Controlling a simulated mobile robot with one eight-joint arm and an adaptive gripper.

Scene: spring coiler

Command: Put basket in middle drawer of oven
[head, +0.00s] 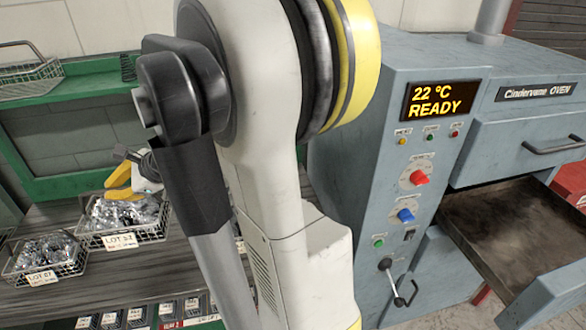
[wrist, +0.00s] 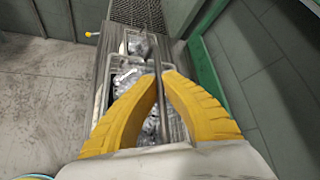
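Two wire baskets of shiny metal parts stand on the bench in the head view: one labelled what looks like LOT 53 (head: 133,238) and one labelled LOT 27 (head: 28,272). My gripper (head: 112,186) has its yellow fingers over the LOT 53 basket. In the wrist view its fingertips (wrist: 160,78) nearly meet in front of basket wires (wrist: 112,78) and metal parts, with a thin dark bar along the gap. Whether they clasp anything is unclear. The grey oven (head: 390,120) is at right. Its middle drawer (head: 500,235) is pulled out and its visible floor is bare.
Another wire basket (head: 28,78) is on a green shelf (head: 85,88) at upper left. The oven's upper drawer (head: 515,145) is shut. The display (head: 438,100) reads 22 °C READY. My arm blocks the middle of the head view. Open floor (wrist: 50,90) lies left of the bench in the wrist view.

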